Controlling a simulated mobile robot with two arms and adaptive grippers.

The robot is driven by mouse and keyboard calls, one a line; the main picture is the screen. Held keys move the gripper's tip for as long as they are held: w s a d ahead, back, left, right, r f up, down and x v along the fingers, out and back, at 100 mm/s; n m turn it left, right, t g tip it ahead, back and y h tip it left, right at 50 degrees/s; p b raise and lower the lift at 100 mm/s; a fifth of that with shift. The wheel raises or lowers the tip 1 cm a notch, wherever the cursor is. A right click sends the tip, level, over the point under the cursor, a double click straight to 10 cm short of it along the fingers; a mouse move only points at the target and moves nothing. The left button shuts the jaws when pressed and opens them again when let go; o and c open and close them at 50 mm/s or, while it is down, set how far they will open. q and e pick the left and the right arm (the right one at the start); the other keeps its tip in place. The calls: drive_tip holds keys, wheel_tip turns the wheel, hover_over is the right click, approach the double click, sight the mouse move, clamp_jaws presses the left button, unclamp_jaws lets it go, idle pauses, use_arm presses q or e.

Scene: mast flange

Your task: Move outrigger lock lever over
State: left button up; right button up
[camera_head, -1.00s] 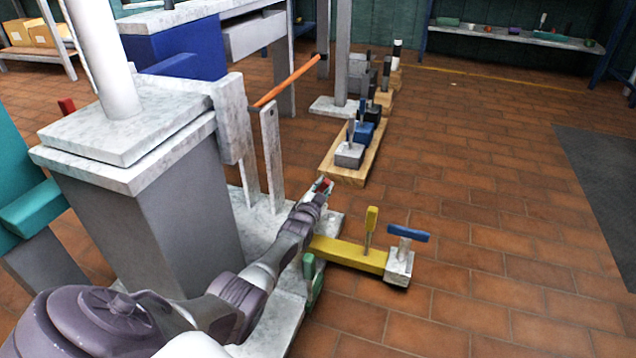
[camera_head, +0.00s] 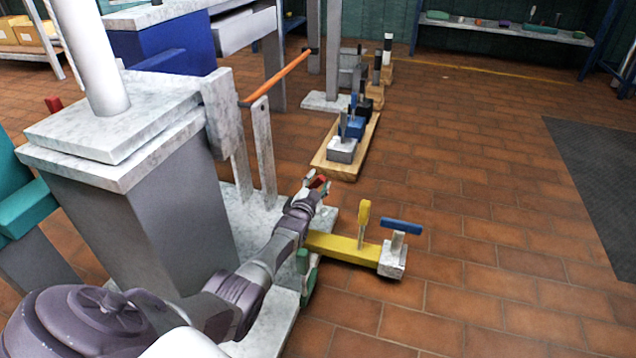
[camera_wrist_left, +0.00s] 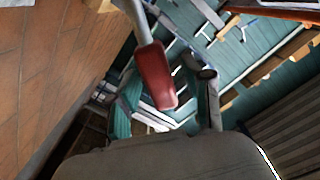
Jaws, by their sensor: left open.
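A red lever handle (camera_wrist_left: 156,75) on a metal stem shows in the left wrist view, between the two fingers of my open left gripper (camera_wrist_left: 167,85). I cannot tell if a finger touches it. In the head view my left gripper (camera_head: 315,184) is beside the base plate's edge, with the red handle (camera_head: 320,182) at its tip, partly hidden. A yellow outrigger beam (camera_head: 340,246) sticks out to the right, carrying an upright yellow-handled lever (camera_head: 364,218) and a blue T-handle (camera_head: 401,226) at its end. My right gripper is not in view.
A grey pedestal (camera_head: 140,220) with a white mast stands left of my arm. A green handle (camera_head: 303,262) is beside the forearm at the plate edge. An orange bar (camera_head: 280,76) and a wooden board (camera_head: 322,160) with several blocks lie behind.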

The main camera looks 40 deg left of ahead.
use_arm(q)
drive_tip(key=shift+s, duration=0.15)
drive_tip(key=v, duration=0.7)
drive_tip(key=shift+s, duration=0.1)
drive_tip(key=shift+c, duration=0.2)
